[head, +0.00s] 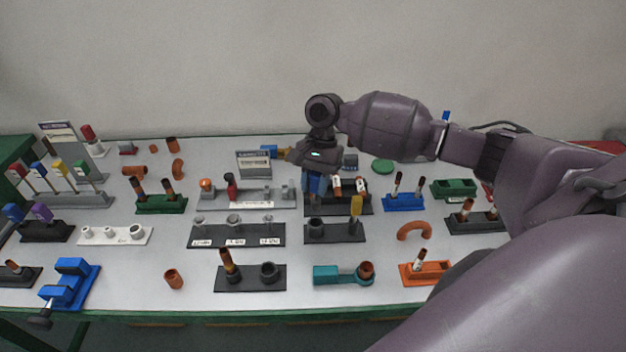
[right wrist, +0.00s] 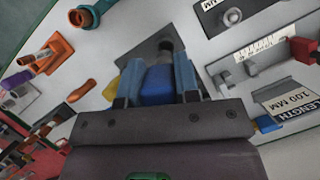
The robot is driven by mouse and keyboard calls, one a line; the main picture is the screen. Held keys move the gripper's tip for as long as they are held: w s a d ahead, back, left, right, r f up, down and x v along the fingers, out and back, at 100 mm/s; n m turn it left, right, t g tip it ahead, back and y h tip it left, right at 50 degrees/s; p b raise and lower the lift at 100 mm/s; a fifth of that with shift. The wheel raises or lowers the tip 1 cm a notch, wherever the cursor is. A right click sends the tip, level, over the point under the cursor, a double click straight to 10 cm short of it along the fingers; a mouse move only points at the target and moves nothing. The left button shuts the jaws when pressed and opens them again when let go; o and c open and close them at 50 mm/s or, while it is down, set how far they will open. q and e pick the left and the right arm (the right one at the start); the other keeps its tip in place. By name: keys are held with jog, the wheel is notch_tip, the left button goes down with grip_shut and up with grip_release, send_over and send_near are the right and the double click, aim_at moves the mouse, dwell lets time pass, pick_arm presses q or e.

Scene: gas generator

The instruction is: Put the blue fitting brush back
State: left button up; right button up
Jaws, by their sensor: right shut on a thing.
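My right gripper (head: 317,187) points down above the left part of a dark two-post holder (head: 336,236). It is shut on the blue fitting brush (right wrist: 157,86), whose blue block shows between the two fingers in the right wrist view. A dark round socket (head: 316,229) stands below the gripper on the holder. In the right wrist view the holder's plate (right wrist: 140,53) lies just beyond the fingertips. The brush's lower end is hidden, so I cannot tell whether it touches the socket. My left gripper is not in view.
A dark labelled rack (head: 236,237) stands left of the holder. A dark holder with copper pipe pieces (head: 362,205) lies close behind it. A blue holder (head: 403,203) and an orange elbow (head: 413,230) are at the right. A teal holder (head: 330,275) is in front.

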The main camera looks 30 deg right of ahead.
aim_at(315, 209)
dwell(0.3)
jog(key=shift+r+p, duration=0.2)
jog(key=shift+p, duration=0.8)
jog(key=shift+f, duration=2.5)
jog(key=shift+r, duration=0.1)
jog(key=shift+p, duration=0.45)
jog(key=shift+p, duration=1.15)
jog(key=shift+f+b, duration=0.75)
jog(key=shift+f, duration=2.05)
jog(key=o, duration=0.9)
